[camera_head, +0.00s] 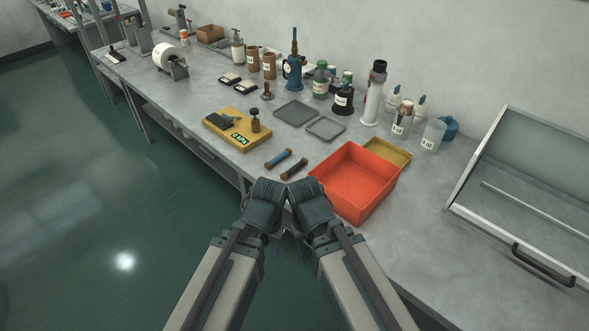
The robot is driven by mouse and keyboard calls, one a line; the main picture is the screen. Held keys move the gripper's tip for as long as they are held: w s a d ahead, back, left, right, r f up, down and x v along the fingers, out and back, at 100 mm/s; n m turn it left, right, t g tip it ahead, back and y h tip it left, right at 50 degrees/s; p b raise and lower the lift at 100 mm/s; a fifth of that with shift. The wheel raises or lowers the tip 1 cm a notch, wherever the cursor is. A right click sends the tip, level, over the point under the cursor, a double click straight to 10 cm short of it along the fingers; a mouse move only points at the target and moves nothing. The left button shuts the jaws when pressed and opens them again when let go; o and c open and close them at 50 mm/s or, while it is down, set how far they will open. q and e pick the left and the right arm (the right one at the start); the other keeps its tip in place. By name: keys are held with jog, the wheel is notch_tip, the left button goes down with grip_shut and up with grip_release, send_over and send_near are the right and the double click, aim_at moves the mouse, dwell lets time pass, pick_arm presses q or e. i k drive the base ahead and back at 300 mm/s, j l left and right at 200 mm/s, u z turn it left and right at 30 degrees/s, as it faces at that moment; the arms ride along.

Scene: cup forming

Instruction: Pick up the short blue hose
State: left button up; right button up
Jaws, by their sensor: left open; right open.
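The short blue hose (279,158) lies on the grey workbench near its front edge, with tan ends. A similar dark hose (294,168) lies just right of it, apart. My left gripper (268,187) is in front of the blue hose at the bench edge, not touching it as far as I can see. My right gripper (305,192) is beside the left one, close to the dark hose and the red bin. Both grippers are seen from behind and their fingertips are largely hidden. No object shows in either one.
An orange-red bin (357,180) stands close to the right. A yellow scale (237,130) sits to the left, and grey trays (295,113) lie behind the hoses. Several bottles line the wall. A clear-fronted case (529,190) is at far right.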

aim_at(268, 166)
jog(key=j+z, duration=0.4)
jog(key=k+j+z, duration=0.1)
jog(key=j+z, duration=0.35)
